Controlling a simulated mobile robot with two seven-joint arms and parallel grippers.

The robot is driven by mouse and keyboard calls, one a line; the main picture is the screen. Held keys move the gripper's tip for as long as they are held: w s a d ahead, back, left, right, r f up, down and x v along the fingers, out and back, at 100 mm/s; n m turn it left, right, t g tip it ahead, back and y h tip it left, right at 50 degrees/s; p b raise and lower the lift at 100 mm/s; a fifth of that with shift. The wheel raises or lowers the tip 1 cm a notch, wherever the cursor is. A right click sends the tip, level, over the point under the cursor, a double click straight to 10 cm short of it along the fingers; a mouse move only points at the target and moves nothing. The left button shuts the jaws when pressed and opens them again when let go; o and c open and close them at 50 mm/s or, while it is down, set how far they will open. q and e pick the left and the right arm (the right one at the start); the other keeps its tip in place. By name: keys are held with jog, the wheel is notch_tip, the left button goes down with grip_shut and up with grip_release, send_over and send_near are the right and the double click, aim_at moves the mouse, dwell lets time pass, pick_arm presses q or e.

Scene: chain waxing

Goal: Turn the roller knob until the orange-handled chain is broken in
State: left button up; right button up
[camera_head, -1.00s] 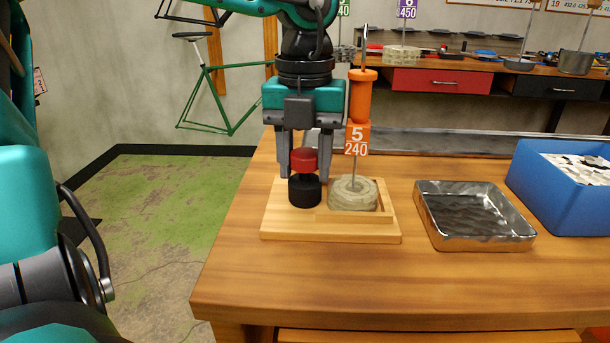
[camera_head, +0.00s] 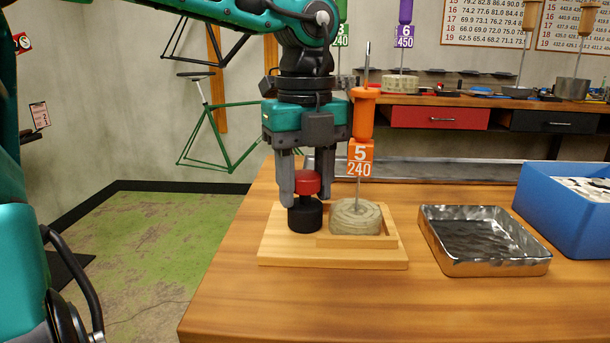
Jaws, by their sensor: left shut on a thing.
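The roller knob is red (camera_head: 307,183) and stands on a black round base (camera_head: 305,214) at the left of a wooden board. My left gripper (camera_head: 305,188) comes down from above and is shut on the red knob, with a finger on either side. The orange-handled chain (camera_head: 356,218) is a pale grey coil just right of the knob, in the board's shallow wooden tray (camera_head: 392,240). Its rod rises to an orange handle (camera_head: 363,115) with an orange tag (camera_head: 360,159) reading 5 and 240. My right gripper is not in view.
The wooden board (camera_head: 283,252) lies on the table (camera_head: 330,300) near its left edge. A shiny metal tray (camera_head: 497,268) and a blue bin (camera_head: 538,212) stand to the right. The table front is clear. A rear bench holds other tagged chains and pots.

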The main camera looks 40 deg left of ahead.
pick_arm(q)
jog(key=m+p, duration=0.1)
jog(key=m, duration=0.5)
jog(key=shift+r+p, duration=0.1)
jog(key=shift+p, duration=0.2)
jog(key=m+p, duration=0.1)
jog(key=m, duration=0.5)
jog(key=n+b, duration=0.2)
jog(key=n, duration=0.1)
jog(key=shift+f, duration=0.3)
jog(key=n+b, duration=0.2)
jog(key=n, duration=0.3)
jog(key=shift+n, duration=1.1)
jog(key=shift+r+n, duration=0.15)
jog(key=shift+n, duration=0.45)
jog(key=n+b, duration=0.1)
jog(key=n, duration=0.4)
jog(key=o, duration=1.2)
